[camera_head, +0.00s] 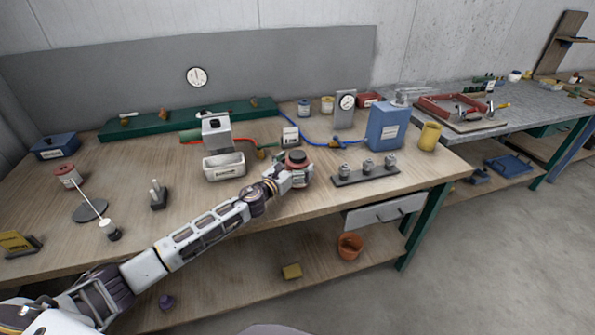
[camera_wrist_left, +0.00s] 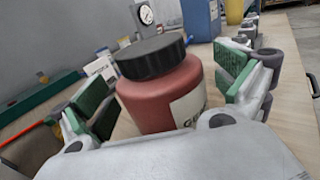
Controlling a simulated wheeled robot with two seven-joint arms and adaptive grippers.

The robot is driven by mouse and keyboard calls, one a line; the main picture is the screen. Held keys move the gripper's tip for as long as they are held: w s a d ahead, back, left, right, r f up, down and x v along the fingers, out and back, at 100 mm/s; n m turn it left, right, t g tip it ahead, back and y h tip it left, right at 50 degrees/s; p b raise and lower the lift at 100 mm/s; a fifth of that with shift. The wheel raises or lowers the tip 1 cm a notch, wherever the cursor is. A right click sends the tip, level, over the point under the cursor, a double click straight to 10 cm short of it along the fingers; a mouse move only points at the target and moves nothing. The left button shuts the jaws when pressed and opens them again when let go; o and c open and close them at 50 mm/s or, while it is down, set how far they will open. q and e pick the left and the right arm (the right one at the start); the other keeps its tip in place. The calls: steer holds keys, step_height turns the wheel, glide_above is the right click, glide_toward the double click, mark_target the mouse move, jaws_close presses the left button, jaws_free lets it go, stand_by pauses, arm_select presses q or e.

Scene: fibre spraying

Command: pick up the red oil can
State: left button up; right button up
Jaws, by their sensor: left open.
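A red jar (camera_head: 297,158) with a wide black lid stands on the workbench near its front middle. In the left wrist view the red jar (camera_wrist_left: 160,102) shows large, with a pale label partly hidden. My left gripper (camera_head: 294,174) is open at the jar. Its green-padded fingers (camera_wrist_left: 168,92) are on either side of the jar, with gaps visible. I cannot tell for sure which is the oil can. My right gripper is not in view.
A white tray (camera_head: 224,167) stands left of the jar. A dark rack with several pegs (camera_head: 366,174) is close on the right. A blue canister (camera_head: 388,127) and yellow cup (camera_head: 430,136) stand beyond it. A blue cable (camera_head: 293,128) runs behind.

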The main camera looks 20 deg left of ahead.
arm_select(q)
steer(key=shift+w+d, duration=0.1)
steer(key=shift+w, duration=0.1)
stand_by(0.4)
steer(key=c, duration=1.4)
steer(key=shift+r, duration=0.15)
